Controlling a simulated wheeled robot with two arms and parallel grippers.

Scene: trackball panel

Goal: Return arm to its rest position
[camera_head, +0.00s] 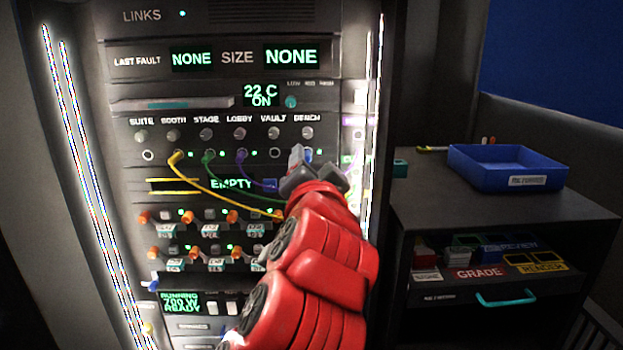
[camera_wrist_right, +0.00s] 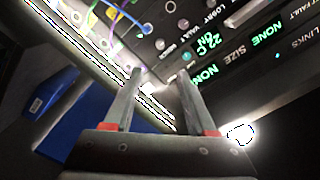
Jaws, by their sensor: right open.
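My right arm, red with dark joints, reaches up from the bottom of the head view. Its gripper (camera_head: 300,165) is in front of the panel (camera_head: 170,75), near the right end of the row of knobs and sockets under the labels SUITE to BENCH. In the right wrist view the two fingers of my right gripper (camera_wrist_right: 158,88) are apart with nothing between them, and the panel's right edge is beyond them. I cannot tell whether a fingertip touches the panel. The arm hides part of the panel's lower right. My left gripper is not in view.
Yellow (camera_head: 215,190), green (camera_head: 222,180) and purple (camera_head: 250,175) cables hang from the sockets. A blue tray (camera_head: 505,180) stands on a dark cabinet (camera_head: 440,210) at the right. A drawer with a teal handle (camera_head: 507,298) is below. Light strips edge the panel.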

